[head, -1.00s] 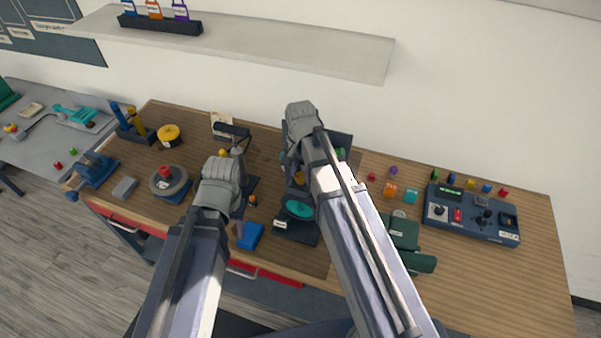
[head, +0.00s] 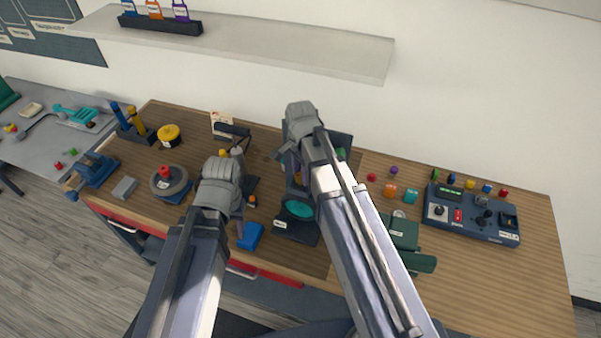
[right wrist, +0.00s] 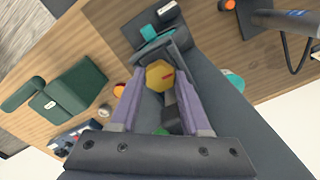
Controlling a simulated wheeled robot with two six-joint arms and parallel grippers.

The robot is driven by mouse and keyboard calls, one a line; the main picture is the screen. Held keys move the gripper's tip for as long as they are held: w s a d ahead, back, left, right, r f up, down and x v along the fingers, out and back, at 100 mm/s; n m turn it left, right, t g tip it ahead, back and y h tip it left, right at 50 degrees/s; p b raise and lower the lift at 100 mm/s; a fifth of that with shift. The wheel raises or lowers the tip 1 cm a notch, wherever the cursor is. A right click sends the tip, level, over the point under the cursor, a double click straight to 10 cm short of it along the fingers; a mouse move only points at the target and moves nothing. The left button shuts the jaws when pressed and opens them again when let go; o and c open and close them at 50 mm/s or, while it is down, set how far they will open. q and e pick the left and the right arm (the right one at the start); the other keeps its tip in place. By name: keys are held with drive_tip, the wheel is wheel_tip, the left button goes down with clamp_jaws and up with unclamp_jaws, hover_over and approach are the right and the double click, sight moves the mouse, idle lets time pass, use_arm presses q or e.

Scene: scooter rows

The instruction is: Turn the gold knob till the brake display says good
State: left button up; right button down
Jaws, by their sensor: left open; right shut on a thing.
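In the head view the right gripper (head: 292,160) and forearm cover most of the dark knob stand. A teal disc (head: 299,209) on the stand shows below the gripper. A green patch (head: 341,153) shows beside my arm; I cannot read any word on it. My left gripper (head: 240,186) is open and empty above the bench, left of the stand.
A control box (head: 471,215) with a joystick stands at the right. A dark green case (head: 403,233) lies beside my right forearm. A blue block (head: 251,236) and a dark lamp-like arm (head: 232,130) are near my left gripper. The far right bench is clear.

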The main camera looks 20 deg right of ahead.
drive_tip(key=shift+c, duration=1.9)
unclamp_jaws()
wheel_tip(320, 180, up, 8)
drive_tip(key=p, duration=0.8)
drive_tip(key=shift+f, duration=0.1)
